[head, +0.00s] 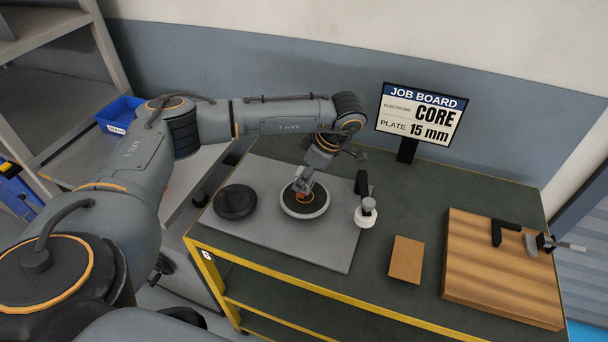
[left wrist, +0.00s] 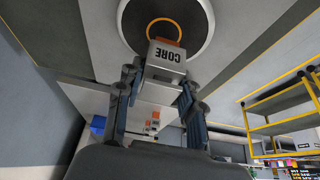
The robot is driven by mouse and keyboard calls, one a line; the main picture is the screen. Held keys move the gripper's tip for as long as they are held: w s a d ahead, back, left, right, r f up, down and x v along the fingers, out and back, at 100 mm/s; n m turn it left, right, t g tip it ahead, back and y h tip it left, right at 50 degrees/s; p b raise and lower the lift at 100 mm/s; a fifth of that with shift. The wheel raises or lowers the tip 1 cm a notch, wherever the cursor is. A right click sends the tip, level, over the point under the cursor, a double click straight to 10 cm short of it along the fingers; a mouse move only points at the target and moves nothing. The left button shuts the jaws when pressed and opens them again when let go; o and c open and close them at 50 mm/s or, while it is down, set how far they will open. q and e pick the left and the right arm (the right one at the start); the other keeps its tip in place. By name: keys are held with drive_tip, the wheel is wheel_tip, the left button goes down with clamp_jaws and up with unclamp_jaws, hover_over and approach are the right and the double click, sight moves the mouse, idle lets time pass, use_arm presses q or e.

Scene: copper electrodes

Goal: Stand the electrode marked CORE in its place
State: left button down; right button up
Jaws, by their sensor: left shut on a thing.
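The job board (head: 420,114) reads CORE and 15 mm. My right gripper is out of view.
A dark round disc (head: 235,202) lies left of the seat. A black and white device (head: 366,214) stands close on its right. A brown plate (head: 406,260) and a wooden board (head: 495,277) with a clamp lie farther right. Bare green tabletop lies between.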

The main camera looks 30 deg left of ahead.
use_arm(q)
drive_tip(key=shift+f+b, duration=0.4)
drive_tip(key=shift+f, duration=0.05)
idle(0.3)
drive_tip(key=c, duration=0.8)
unclamp_jaws()
drive_tip(key=shift+o, duration=0.2)
